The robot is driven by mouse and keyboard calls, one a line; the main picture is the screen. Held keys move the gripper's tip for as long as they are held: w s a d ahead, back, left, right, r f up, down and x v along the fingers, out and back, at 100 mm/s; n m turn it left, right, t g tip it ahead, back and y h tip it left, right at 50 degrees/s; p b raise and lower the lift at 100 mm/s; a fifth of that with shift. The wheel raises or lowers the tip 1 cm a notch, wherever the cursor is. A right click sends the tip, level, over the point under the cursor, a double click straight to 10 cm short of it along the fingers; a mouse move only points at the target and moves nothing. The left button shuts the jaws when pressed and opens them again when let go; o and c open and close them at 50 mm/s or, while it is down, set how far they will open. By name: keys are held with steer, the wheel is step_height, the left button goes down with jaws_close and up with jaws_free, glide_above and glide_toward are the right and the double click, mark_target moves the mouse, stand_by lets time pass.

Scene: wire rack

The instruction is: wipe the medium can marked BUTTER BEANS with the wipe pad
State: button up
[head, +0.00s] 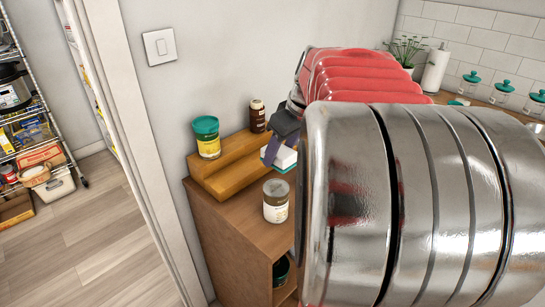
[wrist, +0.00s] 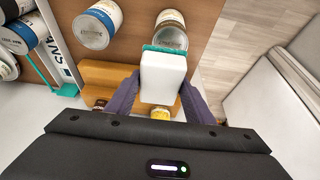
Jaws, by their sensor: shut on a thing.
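My gripper (wrist: 162,86) is shut on the wipe pad (wrist: 164,74), a white block with a teal edge, between its two dark purple fingers. In the head view my gripper (head: 275,148) and the pad (head: 285,158) show beside the stepped wooden stand, partly hidden by my arm. I cannot read BUTTER BEANS on any can. A white can with a brownish top (head: 276,200) stands on the cabinet in the head view.
The stepped wooden stand (head: 225,180) bears a yellow can with a teal lid (head: 207,137) and a dark brown jar (head: 257,116). More cans (wrist: 17,37) crowd the wrist view's left edge. A wire rack (head: 38,100) stands far left. Open floor (head: 100,230) lies between.

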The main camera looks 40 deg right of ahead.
steer(key=shift+f, duration=0.1)
stand_by(0.4)
steer(key=shift+s+f, duration=0.1)
steer(key=shift+f, duration=0.35)
steer(key=shift+f, duration=0.15)
glide_above(275, 182)
steer(key=s, duration=0.2)
steer(key=shift+w+f, duration=0.15)
steer(key=shift+f, duration=1.05)
steer(key=shift+w+f, duration=0.1)
steer(key=shift+f, duration=1.05)
steer(key=shift+s+a+f, duration=0.1)
steer(key=shift+s+a, duration=0.1)
steer(key=shift+a, duration=0.45)
steer(key=shift+s+a+f, duration=0.1)
steer(key=shift+s+a, duration=0.05)
steer(key=shift+a, duration=0.5)
steer(key=shift+f, duration=0.8)
steer(key=shift+d, duration=0.1)
steer(key=shift+w+d, duration=0.25)
steer(key=shift+d, duration=1.05)
steer(key=shift+a, duration=0.1)
